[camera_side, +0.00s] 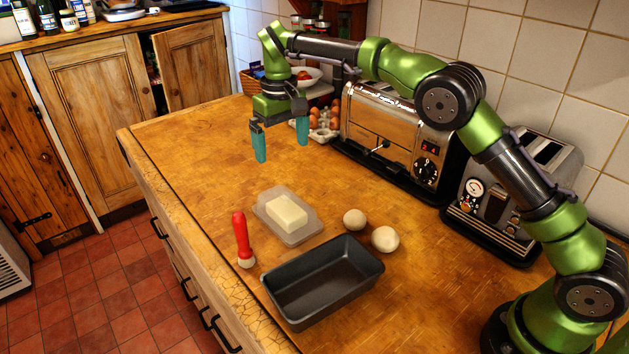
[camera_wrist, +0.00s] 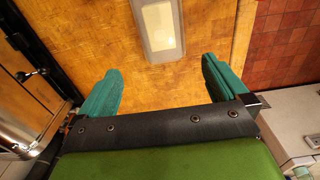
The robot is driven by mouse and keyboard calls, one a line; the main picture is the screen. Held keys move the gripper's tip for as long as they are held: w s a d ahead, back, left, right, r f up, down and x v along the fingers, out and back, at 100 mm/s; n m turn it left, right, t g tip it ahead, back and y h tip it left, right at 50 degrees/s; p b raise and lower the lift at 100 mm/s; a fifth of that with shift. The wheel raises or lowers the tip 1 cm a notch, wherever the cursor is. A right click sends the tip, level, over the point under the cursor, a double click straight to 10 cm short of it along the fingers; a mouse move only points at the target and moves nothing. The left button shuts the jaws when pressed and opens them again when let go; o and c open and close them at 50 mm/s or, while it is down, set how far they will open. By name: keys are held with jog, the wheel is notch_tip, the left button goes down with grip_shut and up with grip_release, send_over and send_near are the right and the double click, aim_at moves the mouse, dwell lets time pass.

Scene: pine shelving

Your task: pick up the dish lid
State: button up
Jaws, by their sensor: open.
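A pale, translucent butter dish (camera_side: 271,226) lies on the wooden counter with a block of butter (camera_side: 288,214) showing in it. I cannot tell whether a separate clear lid covers the butter. In the wrist view the dish (camera_wrist: 167,54) and butter (camera_wrist: 160,27) show at the top, cut off by the frame edge, between and beyond my fingertips. My gripper (camera_side: 281,153), with teal fingers, is open and empty above the counter, apart from the dish and farther back. Its fingers also show in the wrist view (camera_wrist: 162,70).
A dark loaf tin (camera_side: 325,283) is in front, and two pale round balls (camera_side: 355,220) lie to the right. A toaster oven (camera_side: 384,140), eggs and a steel toaster (camera_side: 513,198) line the wall. Counter under my gripper is clear.

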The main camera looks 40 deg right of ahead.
aim_at(286, 202)
notch_tip(286, 202, down, 12)
jog(key=shift+s+r, duration=0.15)
jog(key=shift+r, duration=0.1)
jog(key=shift+w+f, duration=0.2)
jog(key=shift+f, duration=2.6)
